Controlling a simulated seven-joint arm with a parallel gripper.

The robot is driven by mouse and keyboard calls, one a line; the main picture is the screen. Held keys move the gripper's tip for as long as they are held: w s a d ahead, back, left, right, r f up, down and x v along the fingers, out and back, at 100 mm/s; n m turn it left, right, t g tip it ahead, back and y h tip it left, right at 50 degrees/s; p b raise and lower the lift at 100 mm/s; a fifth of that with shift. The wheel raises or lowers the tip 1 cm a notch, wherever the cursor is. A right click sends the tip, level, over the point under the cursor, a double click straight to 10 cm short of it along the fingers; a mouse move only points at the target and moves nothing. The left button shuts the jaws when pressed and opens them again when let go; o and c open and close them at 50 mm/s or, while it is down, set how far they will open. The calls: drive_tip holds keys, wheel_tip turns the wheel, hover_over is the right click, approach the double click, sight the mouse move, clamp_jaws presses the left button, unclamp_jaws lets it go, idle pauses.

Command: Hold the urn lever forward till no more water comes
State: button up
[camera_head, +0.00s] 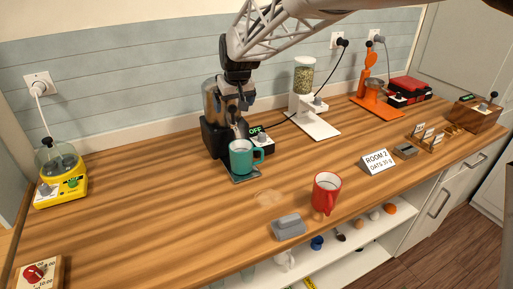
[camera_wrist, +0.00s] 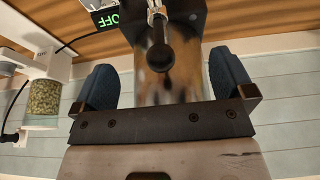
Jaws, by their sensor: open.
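The urn (camera_head: 210,103) is a steel cylinder on a black base at the back of the counter, and it fills the middle of the wrist view (camera_wrist: 182,88). Its lever (camera_wrist: 160,55) has a round black knob and shows between my fingers in the wrist view. My gripper (camera_wrist: 164,82) is open, with one blue-grey finger on each side of the lever and a gap to both. In the head view my gripper (camera_head: 238,102) hangs in front of the urn and partly hides it. A teal mug (camera_head: 241,158) stands under the urn's front on a drip tray (camera_head: 244,178). Any water flow is hidden.
A green OFF display (camera_head: 257,130) sits beside the urn. A grain dispenser (camera_head: 303,78) stands to the right. A red mug (camera_head: 325,192), a grey block (camera_head: 288,227) and a ROOM 2 card (camera_head: 377,162) are nearer the front edge. The counter's left middle is clear.

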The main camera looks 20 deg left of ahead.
drive_tip(key=shift+v, duration=2.2)
drive_tip(key=shift+w+a, duration=0.1)
drive_tip(key=shift+w, duration=0.05)
drive_tip(key=s+d+r+m+h, duration=0.15)
drive_tip(key=s+d, duration=0.45)
drive_tip(key=d, duration=1)
drive_tip(key=s+d+m, duration=0.3)
drive_tip(key=s+d, duration=0.3)
drive_tip(key=d, duration=1)
drive_tip(key=s+d+f+m, duration=0.2)
drive_tip(key=s+d+f, duration=0.2)
drive_tip(key=s+d, duration=0.5)
drive_tip(key=s+d+f+m+h, duration=0.1)
drive_tip(key=s+d+f, duration=0.3)
drive_tip(key=s+d, duration=0.5)
drive_tip(key=s+m, duration=0.1)
drive_tip(key=s, duration=0.2)
drive_tip(key=shift+s+m, duration=0.35)
drive_tip(key=shift+s, duration=0.05)
